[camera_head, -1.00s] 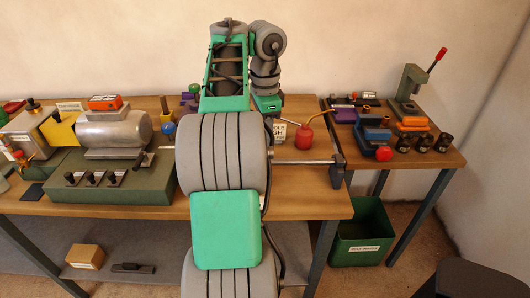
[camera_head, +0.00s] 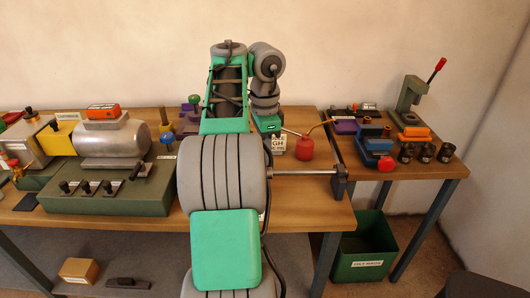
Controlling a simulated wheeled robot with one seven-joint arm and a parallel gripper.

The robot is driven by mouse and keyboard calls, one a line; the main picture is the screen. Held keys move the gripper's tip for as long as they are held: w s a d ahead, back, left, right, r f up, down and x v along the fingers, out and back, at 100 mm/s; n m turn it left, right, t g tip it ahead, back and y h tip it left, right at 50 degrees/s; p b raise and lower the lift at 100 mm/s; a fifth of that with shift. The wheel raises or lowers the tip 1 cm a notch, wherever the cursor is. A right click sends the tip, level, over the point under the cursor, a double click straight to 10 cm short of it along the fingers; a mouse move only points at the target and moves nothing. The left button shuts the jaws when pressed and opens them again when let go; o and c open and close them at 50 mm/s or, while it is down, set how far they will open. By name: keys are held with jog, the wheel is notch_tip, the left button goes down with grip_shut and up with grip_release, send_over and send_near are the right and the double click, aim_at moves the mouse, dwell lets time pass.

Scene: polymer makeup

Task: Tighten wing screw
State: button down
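I cannot make out a wing screw for certain in this view. On the left of the bench, a metal cylinder machine (camera_head: 110,140) sits on a green base (camera_head: 110,198) with several black knobs. A horizontal metal rod (camera_head: 302,172) comes out from behind my arm and ends at a dark bracket (camera_head: 339,182) by the bench's right end. My arm rises in the middle of the view, bends over at the top and comes down at a green wrist part. My gripper is hidden behind the arm, so I cannot see its fingers or what they touch.
A red oil can (camera_head: 305,148) and a white labelled box (camera_head: 278,144) stand close right of my wrist. A green bin (camera_head: 364,246) stands below. Little bench is clear around my arm.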

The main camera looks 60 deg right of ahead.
dwell(0.3)
jog(key=shift+m, duration=1.5)
jog(key=c, duration=1.5)
grip_release()
jog(key=shift+r, duration=0.15)
notch_tip(320, 180, up, 8)
jog(key=p, duration=0.7)
jog(key=shift+f, duration=0.25)
